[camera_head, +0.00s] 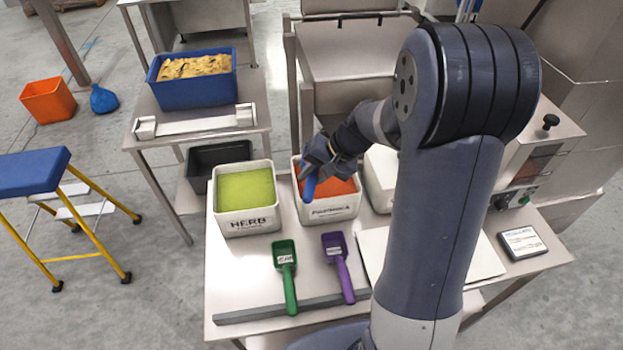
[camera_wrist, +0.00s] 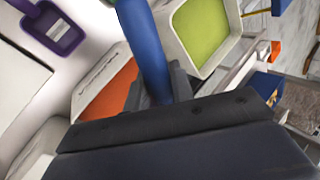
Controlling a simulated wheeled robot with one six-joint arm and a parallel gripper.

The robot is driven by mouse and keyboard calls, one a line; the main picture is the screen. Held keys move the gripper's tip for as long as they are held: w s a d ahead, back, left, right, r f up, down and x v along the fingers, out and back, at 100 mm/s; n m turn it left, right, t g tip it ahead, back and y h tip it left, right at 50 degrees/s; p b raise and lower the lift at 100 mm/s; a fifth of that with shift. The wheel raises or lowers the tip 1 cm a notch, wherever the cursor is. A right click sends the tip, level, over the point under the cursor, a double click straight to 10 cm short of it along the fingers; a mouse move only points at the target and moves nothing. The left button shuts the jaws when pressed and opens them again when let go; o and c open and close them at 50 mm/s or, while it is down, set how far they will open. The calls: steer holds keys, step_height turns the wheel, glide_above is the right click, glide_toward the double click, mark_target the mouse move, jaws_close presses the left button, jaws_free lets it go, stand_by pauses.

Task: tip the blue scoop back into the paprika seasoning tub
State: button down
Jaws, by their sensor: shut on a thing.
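The paprika tub (camera_head: 329,212) is a white tub of orange-red seasoning standing at the back of the steel table. My gripper (camera_head: 318,165) is over it, shut on the blue scoop (camera_head: 309,187). The scoop's blue handle (camera_wrist: 145,45) rises between the fingers in the wrist view. My gripper hides the scoop's bowl, so I cannot tell whether it holds seasoning or touches it. The orange seasoning (camera_wrist: 112,92) shows beside the handle in the wrist view.
The herb tub (camera_head: 247,222), full of green seasoning, stands just left of the paprika tub. A green scoop (camera_head: 286,270) and a purple scoop (camera_head: 339,262) lie in front. A white board (camera_head: 480,258) and a small scale display (camera_head: 522,243) are at the right.

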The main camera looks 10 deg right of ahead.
steer(key=shift+d+f+y+b, duration=0.15)
steer(key=shift+f+y+b, duration=0.35)
steer(key=shift+b, duration=0.65)
steer(key=shift+r+t+y, duration=0.2)
steer(key=shift+t+y, duration=0.1)
steer(key=shift+t, duration=0.1)
steer(key=y+b, duration=0.1)
steer(key=b, duration=0.1)
steer(key=d+t+y+b, duration=0.1)
steer(key=b, duration=0.1)
steer(key=shift+s+r+y+b, duration=0.2)
steer(key=shift+y+b, duration=0.15)
steer(key=shift+y, duration=0.05)
steer(key=y+b, duration=0.2)
steer(key=d+t+y+b, duration=0.1)
steer(key=y+b, duration=0.1)
steer(key=b, duration=0.1)
steer(key=y+b, duration=0.1)
steer(key=b, duration=0.2)
steer(key=shift+s+d+t+y, duration=0.3)
steer(key=shift+t+y, duration=0.1)
